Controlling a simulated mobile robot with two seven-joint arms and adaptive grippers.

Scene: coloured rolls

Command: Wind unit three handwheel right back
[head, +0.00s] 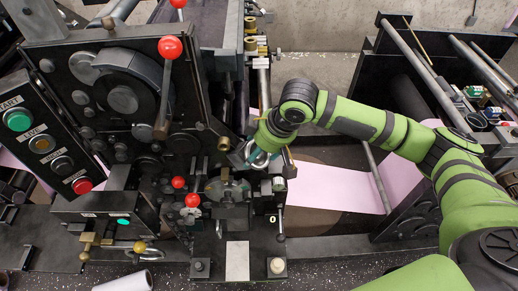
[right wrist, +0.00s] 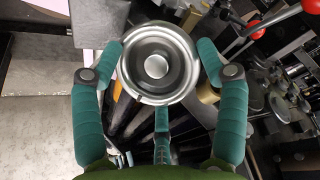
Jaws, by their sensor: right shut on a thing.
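A round silver handwheel (right wrist: 157,92) with a raised central hub fills the upper middle of the right wrist view. My right gripper (right wrist: 160,68) is around it, with a teal finger against its left side, another against its right side and a third finger below. The gripper is shut on the wheel's rim. In the head view my green right arm reaches in from the right, and the right gripper (head: 264,142) is at the machine's right side. A small part of the silver wheel shows there below the fingers; the rest is hidden. My left gripper is not in view.
The black press unit (head: 130,95) carries red-knobbed levers (head: 170,48) close left of my gripper. A button panel (head: 48,145) is at the far left. Pink web (head: 335,187) runs beneath my right arm. A white roll (head: 125,282) lies at the bottom.

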